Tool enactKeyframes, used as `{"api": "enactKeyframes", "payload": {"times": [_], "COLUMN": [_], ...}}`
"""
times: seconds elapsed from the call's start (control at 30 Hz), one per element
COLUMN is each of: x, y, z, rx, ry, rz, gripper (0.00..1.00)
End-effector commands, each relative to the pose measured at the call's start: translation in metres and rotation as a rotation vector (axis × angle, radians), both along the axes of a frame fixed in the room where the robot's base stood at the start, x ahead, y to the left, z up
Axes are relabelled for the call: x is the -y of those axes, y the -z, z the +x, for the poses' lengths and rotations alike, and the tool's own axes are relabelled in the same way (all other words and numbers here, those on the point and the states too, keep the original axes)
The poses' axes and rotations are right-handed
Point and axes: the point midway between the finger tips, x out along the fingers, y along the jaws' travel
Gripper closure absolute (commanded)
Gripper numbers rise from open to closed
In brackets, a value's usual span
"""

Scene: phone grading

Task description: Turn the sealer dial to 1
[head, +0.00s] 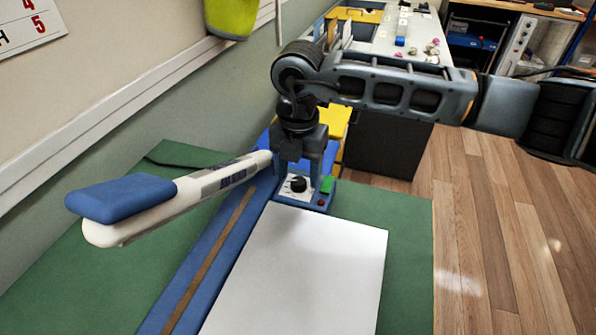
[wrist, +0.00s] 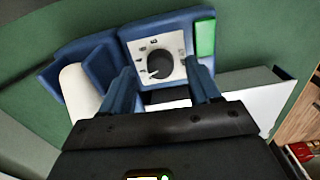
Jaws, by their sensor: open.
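The sealer (head: 281,197) is a blue machine with a long raised arm (head: 205,187) and a blue handle at its end. Its black dial (head: 298,183) sits on a white plate at the far end of the base. The dial also shows in the wrist view (wrist: 160,64), with small marks around it; I cannot read the number it points to. My gripper (head: 301,166) is above the dial, pointing down, open and empty. In the wrist view its two blue fingers (wrist: 162,82) stand either side of the dial in the picture; contact is not visible.
A green button or block (head: 327,185) sits right beside the dial plate, with a small red spot near it. The raised sealer arm is close to the left of my gripper. A white sheet (head: 305,265) lies in front on the green mat (head: 408,260).

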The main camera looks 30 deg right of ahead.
Motion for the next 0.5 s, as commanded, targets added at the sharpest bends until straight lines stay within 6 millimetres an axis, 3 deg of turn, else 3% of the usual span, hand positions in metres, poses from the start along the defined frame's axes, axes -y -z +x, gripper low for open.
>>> {"api": "enactKeyframes", "payload": {"times": [0.17,0.43,0.5], "x": [0.0000,-0.0001,-0.0001], "y": [0.0123,0.0142,0.0142], "z": [-0.0004,-0.0003,-0.0003], "rx": [-0.001,0.000,0.000], "ry": [0.000,-0.001,-0.001], "rz": [0.000,0.000,0.000], "gripper": [0.39,0.39,0.44]}}
